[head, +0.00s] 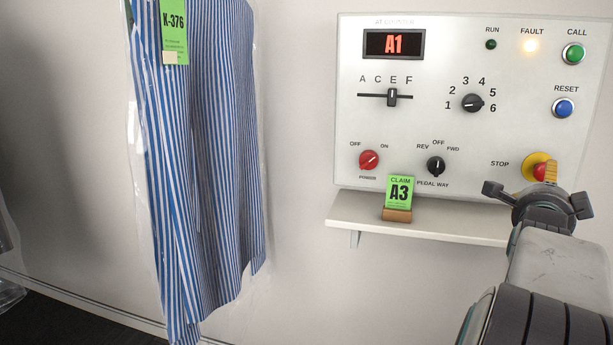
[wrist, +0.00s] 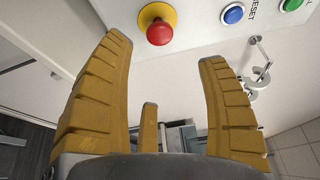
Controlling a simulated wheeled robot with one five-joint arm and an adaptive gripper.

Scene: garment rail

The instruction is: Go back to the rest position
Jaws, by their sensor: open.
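My gripper (head: 551,172) is raised in front of the lower right corner of the control panel (head: 465,140) in the head view, partly over the red stop button (head: 539,172) on its yellow base. The stop button also shows there (wrist: 160,32), ahead of the fingertips and nearer the left one, with a visible gap. The panel's display (head: 394,43) reads A1, and the fault lamp (head: 530,45) is lit.
A bagged blue-striped garment (head: 200,150) with tag K-376 hangs at left. Metal hooks (wrist: 258,65) show at right in the wrist view. Wall between garment and panel is clear.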

